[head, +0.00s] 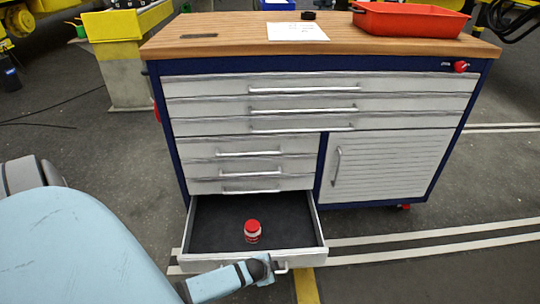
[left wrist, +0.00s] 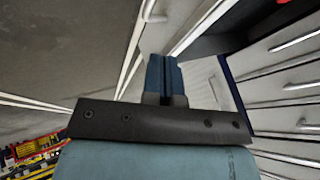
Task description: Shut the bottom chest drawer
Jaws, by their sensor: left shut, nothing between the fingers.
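The bottom chest drawer (head: 310,258) is pulled well out from the lower left of the blue and grey chest in the head view. A small jar with a red lid (head: 252,231) stands inside on the dark liner. My left gripper (head: 262,268) is at the drawer's front panel, beside the right part of its handle (head: 281,269), which it partly hides. I cannot tell whether it touches the panel. In the left wrist view its fingers (left wrist: 163,76) are shut and empty, with the handle (left wrist: 150,10) above them. My right gripper is not in view.
The other drawers and the side door (head: 388,168) look shut. The wooden top (head: 240,35) holds a red tray (head: 410,20), a paper sheet (head: 298,32) and small dark items. A concrete block (head: 120,75) stands behind left. The floor in front is clear.

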